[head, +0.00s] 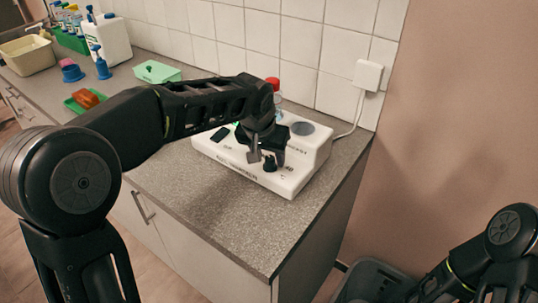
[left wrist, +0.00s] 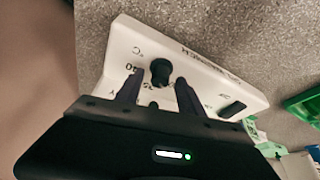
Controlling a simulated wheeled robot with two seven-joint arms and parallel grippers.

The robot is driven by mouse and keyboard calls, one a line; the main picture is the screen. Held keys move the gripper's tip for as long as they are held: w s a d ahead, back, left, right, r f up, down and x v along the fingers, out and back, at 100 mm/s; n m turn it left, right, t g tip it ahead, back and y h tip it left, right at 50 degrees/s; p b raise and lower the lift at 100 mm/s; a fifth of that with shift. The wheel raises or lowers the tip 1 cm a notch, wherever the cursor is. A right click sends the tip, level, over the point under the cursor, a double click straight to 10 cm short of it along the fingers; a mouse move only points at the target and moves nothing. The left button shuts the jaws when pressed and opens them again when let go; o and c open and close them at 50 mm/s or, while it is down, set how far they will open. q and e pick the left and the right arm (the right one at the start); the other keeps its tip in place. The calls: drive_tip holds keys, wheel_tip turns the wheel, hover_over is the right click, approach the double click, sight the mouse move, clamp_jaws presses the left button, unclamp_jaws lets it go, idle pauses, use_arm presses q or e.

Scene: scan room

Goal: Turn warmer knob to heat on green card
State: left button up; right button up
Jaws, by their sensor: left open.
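The warmer (head: 312,150) is a white box with printed markings on the counter near its right end. Its black knob (head: 270,164) is on the front part of the top; it also shows in the left wrist view (left wrist: 160,70). My left gripper (head: 262,157) is open over the front of the warmer, with its fingers apart on either side of the knob in the left wrist view. I cannot tell whether they touch it. A small green patch (head: 237,124) shows beside my left arm; I cannot tell whether it is the green card. My right arm shows at bottom right, but its fingertips do not.
A red-capped bottle (head: 273,84) stands behind my left arm at the warmer. A green box (head: 157,72), a white jug (head: 113,42) and a beige basin (head: 27,55) stand farther left. The counter front (head: 235,212) is clear. A wall socket (head: 368,75) has a cable.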

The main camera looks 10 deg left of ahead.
use_arm(q)
drive_tip(key=shift+c, duration=0.6)
clamp_jaws()
drive_tip(key=m+h, duration=0.1)
drive_tip(key=m, duration=0.2)
drive_tip(key=m+h, duration=0.1)
drive_tip(key=m, duration=0.2)
drive_tip(key=shift+w+a+g+p, duration=0.1)
drive_tip(key=shift+a+g+p, duration=0.1)
drive_tip(key=shift+g+p, duration=0.2)
drive_tip(key=m+g, duration=0.1)
drive_tip(key=m, duration=0.2)
drive_tip(key=m+h+p, duration=0.1)
drive_tip(key=m, duration=0.1)
drive_tip(key=shift+w+m+g+h, duration=0.1)
drive_tip(key=shift+m+g+h, duration=0.2)
drive_tip(key=shift+m+g, duration=0.1)
drive_tip(key=shift+o, duration=0.6)
unclamp_jaws()
